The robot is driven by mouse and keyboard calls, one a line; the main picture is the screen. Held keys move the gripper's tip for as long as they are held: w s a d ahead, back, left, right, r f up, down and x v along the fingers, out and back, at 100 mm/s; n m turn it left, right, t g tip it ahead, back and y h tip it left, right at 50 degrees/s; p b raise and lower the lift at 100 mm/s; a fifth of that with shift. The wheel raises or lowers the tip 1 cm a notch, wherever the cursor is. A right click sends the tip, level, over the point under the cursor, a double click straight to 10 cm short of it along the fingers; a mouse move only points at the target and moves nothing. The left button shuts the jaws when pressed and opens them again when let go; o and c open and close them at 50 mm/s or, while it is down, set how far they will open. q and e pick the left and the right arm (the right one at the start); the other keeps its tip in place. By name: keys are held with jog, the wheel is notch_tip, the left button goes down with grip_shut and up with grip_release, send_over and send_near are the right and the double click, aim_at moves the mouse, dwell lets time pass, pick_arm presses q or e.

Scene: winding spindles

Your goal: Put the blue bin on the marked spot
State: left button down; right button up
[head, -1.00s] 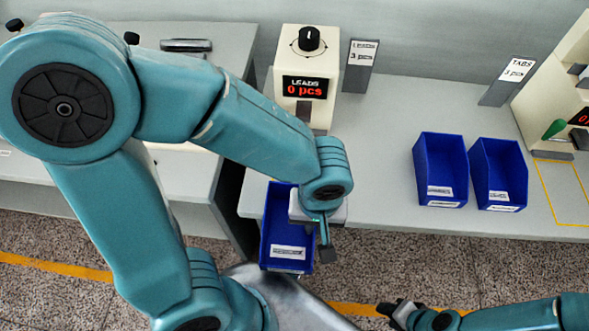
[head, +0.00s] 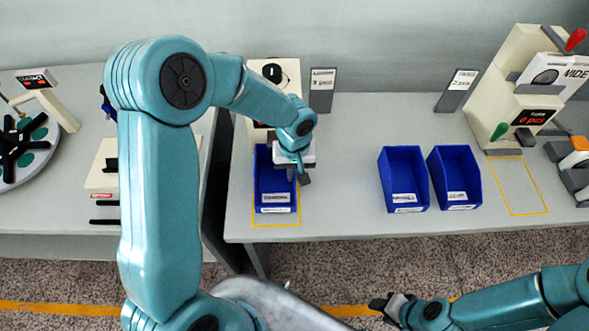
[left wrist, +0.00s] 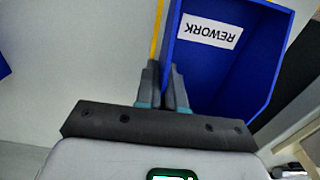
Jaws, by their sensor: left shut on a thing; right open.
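The blue bin with a white label (head: 274,180) is at the left end of the bench, over the yellow outlined spot (head: 275,225). The outline shows around its front and lower sides; I cannot tell whether the bin touches the bench. My left gripper (head: 300,173) is shut on the bin's right wall. In the left wrist view the bin (left wrist: 225,65) bears the label REWORK, and the fingers (left wrist: 167,88) pinch its wall. A yellow line shows beside it. My right gripper (head: 388,306) is open and empty, low in front of the bench.
Two other blue bins (head: 403,180) (head: 456,178) stand mid-bench. A second yellow outline (head: 518,187) lies to their right, before a cream dispenser (head: 520,85). Another cream dispenser (head: 274,72) stands behind the held bin, partly hidden by my arm. The bench between is clear.

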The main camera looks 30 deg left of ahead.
pick_arm(q)
jog(key=shift+s+d+f, duration=0.1)
jog(key=shift+s+f, duration=0.1)
jog(key=shift+f, duration=0.4)
jog(key=shift+f, duration=0.2)
jog(key=c, duration=1.2)
grip_release()
jog(key=shift+c, duration=0.2)
notch_tip(320, 180, up, 12)
jog(key=shift+r, duration=0.2)
jog(key=shift+s, duration=0.15)
